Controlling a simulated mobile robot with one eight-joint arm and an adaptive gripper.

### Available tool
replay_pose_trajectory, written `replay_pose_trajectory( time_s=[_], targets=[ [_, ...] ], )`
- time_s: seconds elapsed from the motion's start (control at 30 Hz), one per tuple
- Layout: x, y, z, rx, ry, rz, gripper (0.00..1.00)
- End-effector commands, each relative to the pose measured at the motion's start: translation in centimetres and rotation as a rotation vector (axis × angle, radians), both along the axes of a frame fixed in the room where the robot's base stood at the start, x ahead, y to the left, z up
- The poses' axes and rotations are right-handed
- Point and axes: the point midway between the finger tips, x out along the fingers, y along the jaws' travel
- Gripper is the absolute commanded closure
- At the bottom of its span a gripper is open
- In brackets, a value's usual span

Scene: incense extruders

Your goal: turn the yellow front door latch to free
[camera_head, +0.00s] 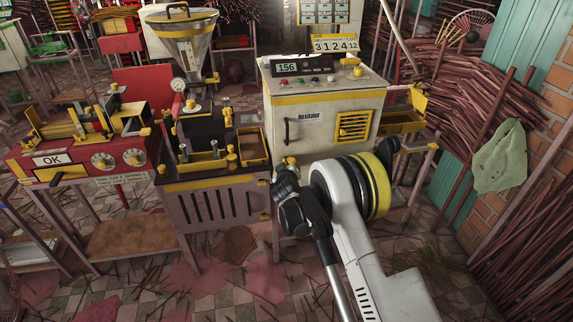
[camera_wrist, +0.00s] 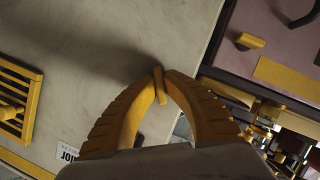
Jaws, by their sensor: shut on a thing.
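The yellow front door latch (camera_wrist: 160,86) is a small narrow bar on the cream door face, close to the door's edge. In the wrist view it stands nearly upright, leaning slightly. My gripper (camera_wrist: 158,88) has two ribbed yellow fingers, their tips closed on the latch from both sides. The cream machine (camera_head: 325,120) stands at the centre of the head view. There, my wrist and arm cover its lower front, and the fingertips and latch are too small to tell apart.
A yellow vent grille (camera_wrist: 18,100) sits on the same door face. A pinkish cabinet (camera_head: 215,205) with yellow fittings stands close to the left of the machine. A yellow knob (camera_wrist: 249,41) on a dark panel is near my right finger. Thin rods (camera_head: 465,110) are piled at right.

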Motion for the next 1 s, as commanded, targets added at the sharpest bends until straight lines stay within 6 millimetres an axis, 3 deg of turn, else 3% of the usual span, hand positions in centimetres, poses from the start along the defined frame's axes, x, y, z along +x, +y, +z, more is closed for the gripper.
replay_pose_trajectory(
  time_s=[0.4, 0.97, 1.0],
  targets=[
    [0.01, 0.05, -0.01, -0.184, -0.053, 0.000, 1.00],
    [0.02, -0.03, -0.01, -0.210, -0.061, 0.000, 1.00],
    [0.02, -0.03, -0.01, -0.210, -0.061, 0.000, 0.82]
  ],
)
